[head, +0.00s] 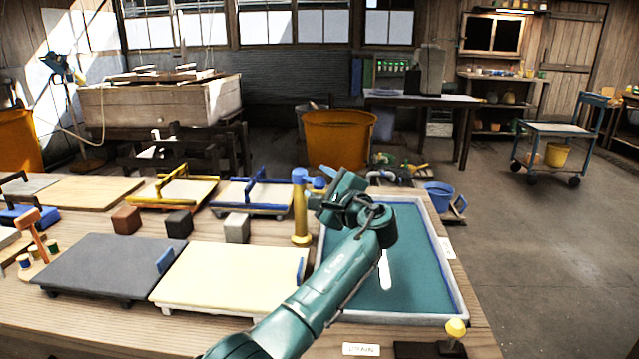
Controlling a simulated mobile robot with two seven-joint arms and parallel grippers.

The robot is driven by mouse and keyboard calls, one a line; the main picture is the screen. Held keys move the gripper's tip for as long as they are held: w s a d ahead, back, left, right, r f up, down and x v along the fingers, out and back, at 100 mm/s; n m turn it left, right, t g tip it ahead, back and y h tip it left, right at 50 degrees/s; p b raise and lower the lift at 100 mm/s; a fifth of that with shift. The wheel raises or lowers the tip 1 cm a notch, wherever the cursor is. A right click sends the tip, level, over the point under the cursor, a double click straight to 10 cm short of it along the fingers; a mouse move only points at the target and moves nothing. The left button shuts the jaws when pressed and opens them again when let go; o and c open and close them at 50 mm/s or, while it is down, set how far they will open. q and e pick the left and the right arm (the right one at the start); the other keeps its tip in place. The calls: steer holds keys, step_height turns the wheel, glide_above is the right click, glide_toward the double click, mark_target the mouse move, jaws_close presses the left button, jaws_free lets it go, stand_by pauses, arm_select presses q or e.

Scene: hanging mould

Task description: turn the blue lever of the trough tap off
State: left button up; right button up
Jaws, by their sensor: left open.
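The trough (462,300) is a pale-rimmed basin with flat teal water at the right of the bench. The tap (300,222) is a yellow post with a blue top at the trough's far left corner. Its blue lever (319,183) shows just right of the top, partly behind my gripper. My left gripper (322,204) is open, right beside the post and close to the lever. I cannot tell whether it touches either. A white streak (385,272) shows over the water beside my forearm; the spout is hidden by my arm. My right gripper is not in view.
A pale board (225,275) and a grey board (105,265) lie left of the trough, with several small blocks behind. A yellow knob (456,328) stands at the front right, near a white label (361,349).

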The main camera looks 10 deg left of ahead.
arm_select(q)
steer(key=v, duration=1.2)
steer(key=shift+s+d, duration=0.15)
